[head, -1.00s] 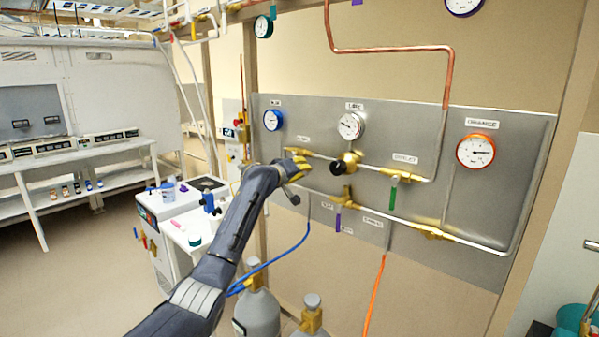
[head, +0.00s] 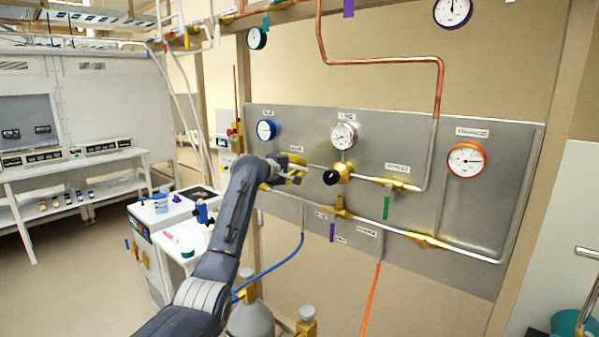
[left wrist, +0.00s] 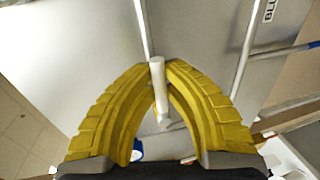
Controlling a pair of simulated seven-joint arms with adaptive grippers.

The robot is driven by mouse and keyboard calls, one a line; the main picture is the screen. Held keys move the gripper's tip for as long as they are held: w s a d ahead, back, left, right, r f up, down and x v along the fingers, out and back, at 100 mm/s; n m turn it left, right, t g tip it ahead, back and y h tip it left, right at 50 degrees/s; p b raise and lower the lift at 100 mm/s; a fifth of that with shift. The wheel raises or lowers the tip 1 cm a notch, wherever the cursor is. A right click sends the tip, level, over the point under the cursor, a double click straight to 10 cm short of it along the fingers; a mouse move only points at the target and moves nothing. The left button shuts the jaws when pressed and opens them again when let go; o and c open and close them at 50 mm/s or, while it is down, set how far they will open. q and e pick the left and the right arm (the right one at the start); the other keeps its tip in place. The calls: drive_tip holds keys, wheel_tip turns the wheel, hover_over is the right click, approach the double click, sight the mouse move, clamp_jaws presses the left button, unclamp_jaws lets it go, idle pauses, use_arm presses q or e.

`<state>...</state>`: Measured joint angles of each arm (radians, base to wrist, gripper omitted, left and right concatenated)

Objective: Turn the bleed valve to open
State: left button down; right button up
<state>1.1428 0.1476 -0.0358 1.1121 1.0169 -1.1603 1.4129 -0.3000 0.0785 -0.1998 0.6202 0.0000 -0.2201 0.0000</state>
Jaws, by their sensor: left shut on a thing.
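The left gripper (head: 300,170) is at the left part of the grey panel (head: 480,205), beside the label in the upper pipe row. In the left wrist view, its yellow fingers (left wrist: 157,68) are shut on a pale, rod-like handle (left wrist: 157,90). The handle stands between the fingertips, with its lower end showing between the fingers. A label (left wrist: 268,10) beginning "BLE" is partly in view at the upper right. The valve body behind the handle is mostly hidden by the gripper. The right gripper is not in view.
A black-knobbed brass regulator (head: 337,174) sits just right of the gripper. Blue (head: 266,130), white (head: 343,135) and orange-rimmed (head: 466,159) gauges are on the panel. A green handle (head: 386,207) and a purple handle (head: 332,232) hang below. Gas cylinders (head: 251,318) stand below the panel.

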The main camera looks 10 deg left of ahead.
use_arm(q)
drive_tip(key=shift+r, duration=0.15)
idle(0.4)
drive_tip(key=c, duration=1.4)
unclamp_jaws()
drive_tip(key=shift+c, duration=0.2)
drive_tip(key=v, duration=1.2)
drive_tip(key=shift+a+r, duration=0.1)
